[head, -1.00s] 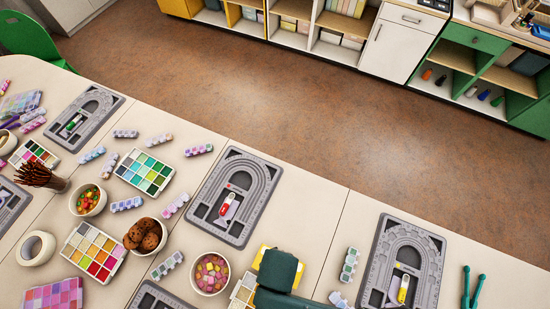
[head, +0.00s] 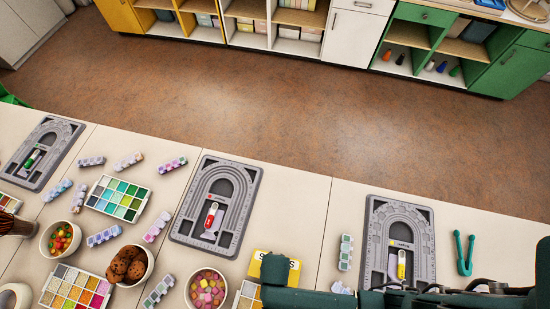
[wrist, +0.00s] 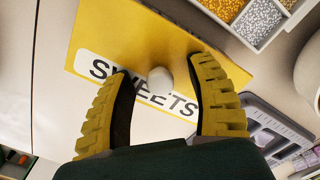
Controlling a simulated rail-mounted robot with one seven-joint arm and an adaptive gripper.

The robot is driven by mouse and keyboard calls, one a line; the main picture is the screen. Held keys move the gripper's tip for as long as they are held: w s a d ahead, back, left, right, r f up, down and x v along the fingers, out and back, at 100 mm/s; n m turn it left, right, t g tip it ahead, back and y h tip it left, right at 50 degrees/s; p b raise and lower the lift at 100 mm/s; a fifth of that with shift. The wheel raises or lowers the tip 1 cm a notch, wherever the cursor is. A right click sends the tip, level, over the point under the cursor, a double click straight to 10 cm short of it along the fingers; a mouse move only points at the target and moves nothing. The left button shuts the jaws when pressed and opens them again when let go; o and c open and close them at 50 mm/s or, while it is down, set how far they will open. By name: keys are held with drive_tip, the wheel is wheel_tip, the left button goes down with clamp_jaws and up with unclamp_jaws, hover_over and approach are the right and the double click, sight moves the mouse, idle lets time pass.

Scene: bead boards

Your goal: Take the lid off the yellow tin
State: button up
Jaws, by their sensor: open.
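The yellow tin (head: 287,259) stands on the table at the bottom of the head view, partly hidden by my dark green arm. In the wrist view its yellow lid (wrist: 130,42) fills the upper middle, with a white label (wrist: 88,62) reading "SWEETS". A round white knob (wrist: 160,80) sits on the lid. My gripper (wrist: 162,68) is open, with one yellow ridged finger on each side of the knob. Gaps show between the knob and both fingers. I cannot tell how far the fingertips are above the lid. The fingertips are hidden in the head view.
A tray of beads (wrist: 255,15) lies close beside the tin. A bowl of sweets (head: 207,290) stands left of it. Grey bead boards (head: 216,205) lie behind and to the right (head: 398,240). A green forked stand (head: 464,253) is at the far right.

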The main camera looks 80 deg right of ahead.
clamp_jaws()
drive_tip(key=shift+r, duration=0.1)
idle(0.4)
